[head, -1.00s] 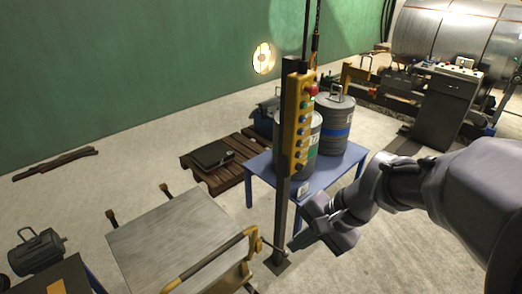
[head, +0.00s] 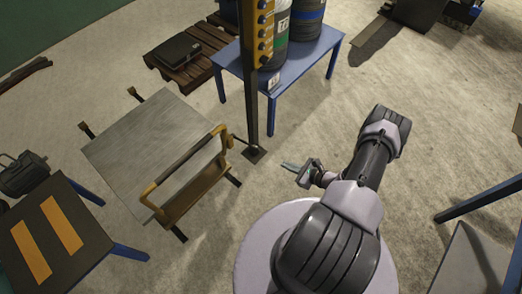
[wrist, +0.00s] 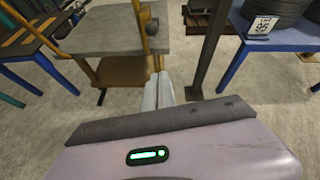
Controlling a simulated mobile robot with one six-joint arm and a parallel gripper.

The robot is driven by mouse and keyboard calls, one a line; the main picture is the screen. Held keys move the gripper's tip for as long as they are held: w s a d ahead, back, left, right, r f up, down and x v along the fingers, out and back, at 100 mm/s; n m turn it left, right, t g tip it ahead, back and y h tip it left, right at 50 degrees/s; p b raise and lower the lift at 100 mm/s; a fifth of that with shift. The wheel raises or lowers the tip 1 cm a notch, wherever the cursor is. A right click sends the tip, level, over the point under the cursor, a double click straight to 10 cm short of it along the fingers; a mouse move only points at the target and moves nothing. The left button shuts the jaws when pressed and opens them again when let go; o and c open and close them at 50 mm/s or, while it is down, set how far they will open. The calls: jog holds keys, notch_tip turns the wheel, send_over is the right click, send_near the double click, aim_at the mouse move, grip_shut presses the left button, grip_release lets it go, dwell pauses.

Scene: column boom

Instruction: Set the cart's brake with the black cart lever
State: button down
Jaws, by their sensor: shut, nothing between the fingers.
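The cart (head: 150,140) has a grey flat top, a yellow push handle (head: 185,160) and a lower shelf. It stands left of my gripper, and its end also shows in the wrist view (wrist: 115,72). A small dark piece (head: 229,141) at the right end of the handle looks like the black cart lever; its exact shape and setting are hard to tell. My gripper (head: 285,165) is shut and empty, apart from the cart, to the right of the handle. In the wrist view its closed fingers (wrist: 158,90) point toward the cart's end.
A dark upright post (head: 250,95) with a yellow button box stands close beside the cart, its foot (head: 254,154) on the floor. A blue table (head: 285,80) with drums is behind it. A striped table (head: 50,235) stands at left.

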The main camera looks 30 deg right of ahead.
jog(key=w+a+f+b, duration=0.1)
jog(key=w+a, duration=0.4)
jog(key=w, duration=0.5)
jog(key=shift+w+f+b, duration=0.15)
jog(key=shift+f+b, duration=0.1)
jog(key=shift+b, duration=0.65)
jog(key=shift+a+r, duration=0.1)
